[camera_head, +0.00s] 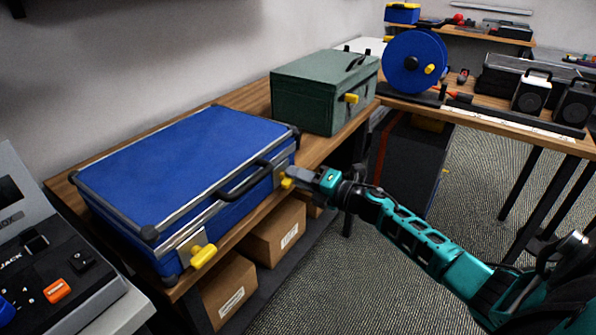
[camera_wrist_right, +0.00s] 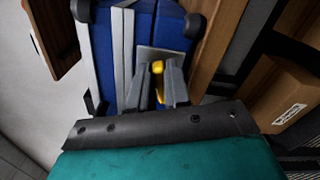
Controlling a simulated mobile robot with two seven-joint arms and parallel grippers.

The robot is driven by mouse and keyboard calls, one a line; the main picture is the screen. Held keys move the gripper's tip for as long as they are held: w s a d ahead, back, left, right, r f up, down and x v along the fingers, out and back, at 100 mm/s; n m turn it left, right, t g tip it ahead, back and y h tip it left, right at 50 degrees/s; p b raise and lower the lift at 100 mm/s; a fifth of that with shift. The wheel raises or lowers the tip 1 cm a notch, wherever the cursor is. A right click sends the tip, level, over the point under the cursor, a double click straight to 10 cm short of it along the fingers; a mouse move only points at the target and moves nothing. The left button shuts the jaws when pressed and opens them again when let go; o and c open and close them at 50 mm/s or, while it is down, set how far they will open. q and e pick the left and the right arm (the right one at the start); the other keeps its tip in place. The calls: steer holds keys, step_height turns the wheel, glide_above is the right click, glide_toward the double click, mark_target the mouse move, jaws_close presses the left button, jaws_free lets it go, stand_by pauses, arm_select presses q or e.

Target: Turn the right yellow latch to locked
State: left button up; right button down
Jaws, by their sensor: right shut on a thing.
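A blue case (camera_head: 190,165) with grey edges and a black handle (camera_head: 243,181) lies shut on a wooden bench. Its left yellow latch (camera_head: 203,256) sticks out from a metal plate on the front. The right yellow latch (camera_head: 287,183) is at the case's right front, partly hidden by my right gripper (camera_head: 294,178). In the right wrist view, the yellow latch (camera_wrist_right: 158,68) shows between the two grey fingers of my right gripper (camera_wrist_right: 159,80), which is shut on it. My left gripper is not in view.
A green case (camera_head: 320,95) with a yellow latch stands behind on the bench. Cardboard boxes (camera_head: 274,234) sit on the shelf below. A device with an orange switch (camera_head: 57,291) is at the lower left. The floor at right is open around my arm.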

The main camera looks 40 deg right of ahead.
arm_select(q)
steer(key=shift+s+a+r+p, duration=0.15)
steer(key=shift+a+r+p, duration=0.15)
steer(key=shift+p, duration=0.4)
arm_select(e)
steer(key=m, duration=0.3)
steer(key=shift+f+m, duration=0.2)
steer(key=shift+m, duration=0.2)
steer(key=c, duration=1.1)
jaws_free()
arm_select(q)
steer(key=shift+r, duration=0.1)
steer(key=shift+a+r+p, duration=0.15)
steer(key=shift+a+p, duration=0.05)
steer(key=shift+p, duration=0.25)
arm_select(e)
steer(key=v, duration=1.3)
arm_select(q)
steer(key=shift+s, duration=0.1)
